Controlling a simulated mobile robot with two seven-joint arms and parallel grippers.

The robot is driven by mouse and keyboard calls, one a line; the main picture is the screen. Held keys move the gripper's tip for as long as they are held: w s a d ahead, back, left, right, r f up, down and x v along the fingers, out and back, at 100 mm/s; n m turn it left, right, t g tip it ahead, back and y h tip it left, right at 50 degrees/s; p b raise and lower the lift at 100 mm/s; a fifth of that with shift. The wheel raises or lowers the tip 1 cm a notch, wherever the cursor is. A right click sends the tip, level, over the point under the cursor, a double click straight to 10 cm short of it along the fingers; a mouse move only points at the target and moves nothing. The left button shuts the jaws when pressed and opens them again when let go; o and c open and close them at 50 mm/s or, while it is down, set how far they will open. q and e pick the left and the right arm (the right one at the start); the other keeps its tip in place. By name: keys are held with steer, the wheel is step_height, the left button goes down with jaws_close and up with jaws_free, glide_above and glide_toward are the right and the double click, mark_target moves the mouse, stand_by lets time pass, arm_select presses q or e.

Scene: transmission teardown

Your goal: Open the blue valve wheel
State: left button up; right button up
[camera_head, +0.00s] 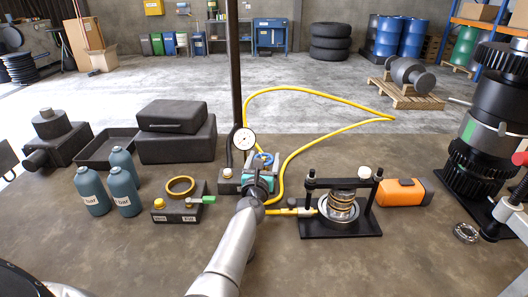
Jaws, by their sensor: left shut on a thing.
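The blue valve wheel (266,158) shows as a small patch of blue just beyond my left gripper, beside a round white pressure gauge (244,139). My left arm reaches up from the bottom middle, and my left gripper (264,170) is shut on the wheel. The gripper hides much of the wheel and the valve body, so how far the wheel is turned cannot be seen.
A yellow hose (330,96) loops behind the valve. A black press frame (341,228) holding a ring stack and an orange case (401,192) stand to the right. Teal bottles (92,192), a small block with a brass ring (180,205) and dark cases (177,143) stand left.

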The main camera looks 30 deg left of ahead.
arm_select(q)
steer(key=n+y, duration=0.1)
steer(key=n+g+y, duration=0.1)
steer(key=shift+d+f+y+b, duration=0.15)
steer(key=shift+y+b, duration=0.2)
steer(key=shift+y, duration=0.05)
steer(key=n+g+y+b, duration=0.2)
steer(key=g+y+b, duration=0.1)
steer(key=shift+f+n+b, duration=0.1)
steer(key=shift+n+b, duration=0.2)
steer(key=shift+n, duration=0.1)
steer(key=shift+a+r+n+g+y+b, duration=0.2)
steer(key=shift+n+g+y+b, duration=0.7)
steer(key=shift+b, duration=0.35)
arm_select(e)
step_height(320, 180, down, 7)
steer(key=shift+r, duration=0.2)
arm_select(q)
steer(key=o, duration=1.2)
steer(key=shift+r, duration=0.1)
